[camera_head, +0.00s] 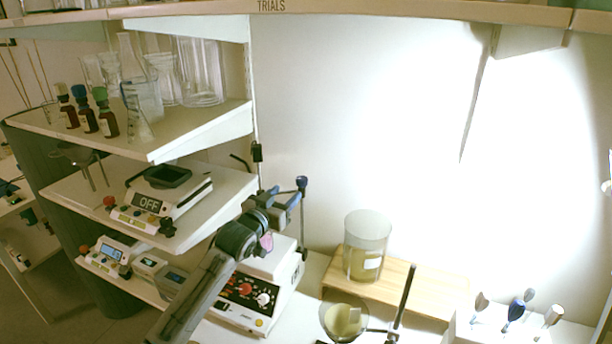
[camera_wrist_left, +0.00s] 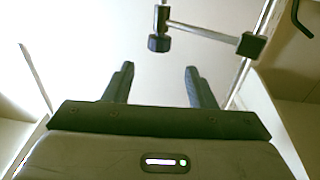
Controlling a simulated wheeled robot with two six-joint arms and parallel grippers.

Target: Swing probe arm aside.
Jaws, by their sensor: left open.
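The probe arm is a thin metal bar (camera_wrist_left: 203,33) in the left wrist view. It runs from a dark knob-ended piece (camera_wrist_left: 158,43) on the left to a dark clamp (camera_wrist_left: 250,45) on an upright rod (camera_wrist_left: 240,80). In the head view, the rod (camera_head: 304,222) with a blue-topped clamp (camera_head: 302,182) stands by the hot-plate stirrer (camera_head: 245,299). My left gripper (camera_head: 284,199) is beside this rod, above the stirrer. In the left wrist view its fingers (camera_wrist_left: 159,68) are apart and empty, with the knob-ended piece ahead of the gap. My right gripper is not in view.
Shelves at the left hold glassware, several brown bottles (camera_head: 107,121) and a scale (camera_head: 163,203). A glass jar (camera_head: 367,247) stands on a wooden board (camera_head: 423,288). A bowl (camera_head: 343,318) and a dark upright rod (camera_head: 403,297) are in front. Several tools stand at the right.

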